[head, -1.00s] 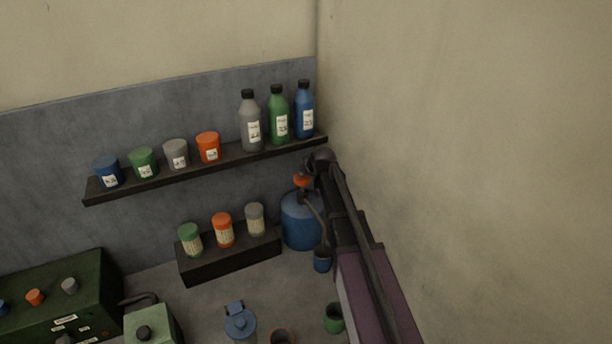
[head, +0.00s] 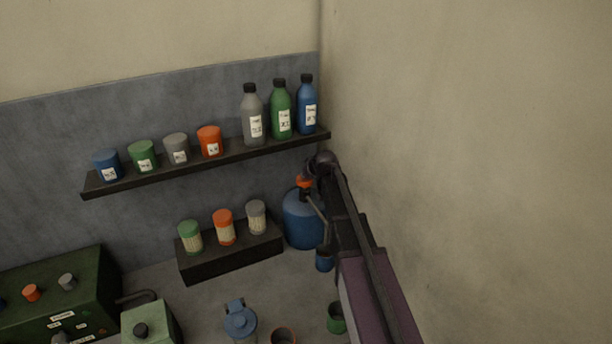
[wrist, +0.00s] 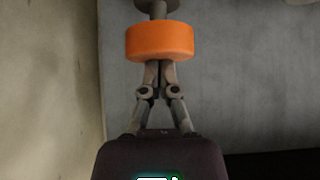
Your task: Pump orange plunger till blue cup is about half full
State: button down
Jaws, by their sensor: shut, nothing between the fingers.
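The orange plunger (head: 304,182) tops a blue pump jug (head: 301,218) in the corner by the right wall. In the wrist view the orange plunger (wrist: 160,42) is a round cap just beyond my fingertips. My gripper (wrist: 160,70) is shut with nothing between its fingers. Its tips meet the plunger's edge in the picture; whether they touch it I cannot tell. The pump's spout comes down to the right toward the blue cup (head: 324,261), partly hidden by my arm. The liquid level in the cup cannot be seen.
A shelf (head: 210,163) with cups and bottles is above left. A dark block (head: 231,259) with several jars stands left of the jug. A blue-lidded container (head: 240,321), a green cup (head: 336,318) and an orange-rimmed cup (head: 284,336) stand in front. The wall (head: 480,150) is close on the right.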

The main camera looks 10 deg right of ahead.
jog(key=shift+f+b, duration=0.7)
jog(key=shift+f, duration=0.4)
jog(key=shift+s, duration=0.1)
jog(key=shift+r, duration=0.1)
jog(key=p+v, duration=0.7)
jog(key=v, duration=0.3)
jog(key=s+f+m+g+b, duration=0.1)
jog(key=s+f+g+b, duration=0.1)
jog(key=s, duration=0.7)
jog(key=s+a+f+m+g+h+b, duration=0.1)
jog(key=s+f+g+b, duration=0.2)
jog(key=s+f, duration=0.4)
jog(key=s+f+m+g+h+b, duration=0.1)
jog(key=s+f+g+b, duration=0.1)
jog(key=s, duration=1.1)
notch_tip(320, 180, down, 3)
jog(key=shift+s+a+r+g+b, duration=0.2)
jog(key=shift+g+b, duration=0.2)
jog(key=shift+g, duration=0.4)
